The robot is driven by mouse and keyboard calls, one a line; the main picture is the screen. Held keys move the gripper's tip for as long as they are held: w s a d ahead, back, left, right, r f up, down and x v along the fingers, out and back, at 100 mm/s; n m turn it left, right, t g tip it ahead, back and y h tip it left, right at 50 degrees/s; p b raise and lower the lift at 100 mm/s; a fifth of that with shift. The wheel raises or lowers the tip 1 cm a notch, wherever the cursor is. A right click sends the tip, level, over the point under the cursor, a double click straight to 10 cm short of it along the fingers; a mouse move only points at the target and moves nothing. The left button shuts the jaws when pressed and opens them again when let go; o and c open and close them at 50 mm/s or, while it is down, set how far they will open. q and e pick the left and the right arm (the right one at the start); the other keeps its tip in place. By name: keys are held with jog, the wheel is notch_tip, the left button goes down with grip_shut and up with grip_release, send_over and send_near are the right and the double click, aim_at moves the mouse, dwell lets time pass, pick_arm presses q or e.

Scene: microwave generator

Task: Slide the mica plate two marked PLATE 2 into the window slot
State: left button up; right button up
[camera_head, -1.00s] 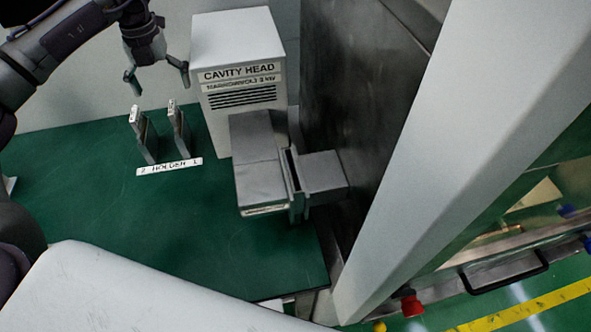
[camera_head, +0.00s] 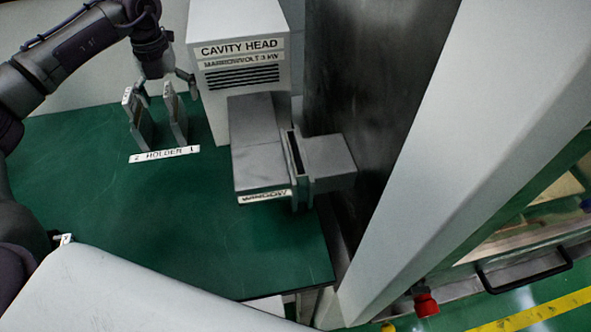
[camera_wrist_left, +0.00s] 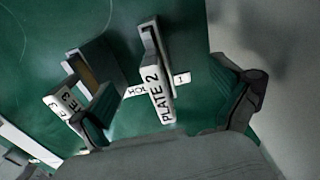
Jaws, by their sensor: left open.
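The mica plate marked PLATE 2 (camera_wrist_left: 157,85) stands upright in the holder, at the end labelled 1. In the head view it is the right-hand plate (camera_head: 175,115). My left gripper (camera_head: 167,90) is open, over the plate tops. In the left wrist view its fingers (camera_wrist_left: 168,112) are spread on either side of PLATE 2, not gripping it. The left finger is close to the other plate, whose label seems to read PLATE 3 (camera_wrist_left: 62,103). The window slot (camera_head: 296,155) is a narrow dark gap between flanges, beside the WINDOW label (camera_head: 265,196). My right gripper does not show.
The second plate (camera_head: 138,120) stands just left of PLATE 2, with a narrow gap between. The white CAVITY HEAD box (camera_head: 240,80) is close right of my left gripper. The green bench top (camera_head: 200,220) is clear in front of the holder.

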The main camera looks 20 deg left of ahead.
pick_arm(q)
jog(key=shift+f, duration=0.3)
jog(key=shift+p, duration=0.5)
dwell(0.9)
grip_shut()
dwell(0.6)
jog(key=shift+r, duration=0.15)
jog(key=shift+r+p, duration=2.65)
jog(key=shift+r, duration=0.25)
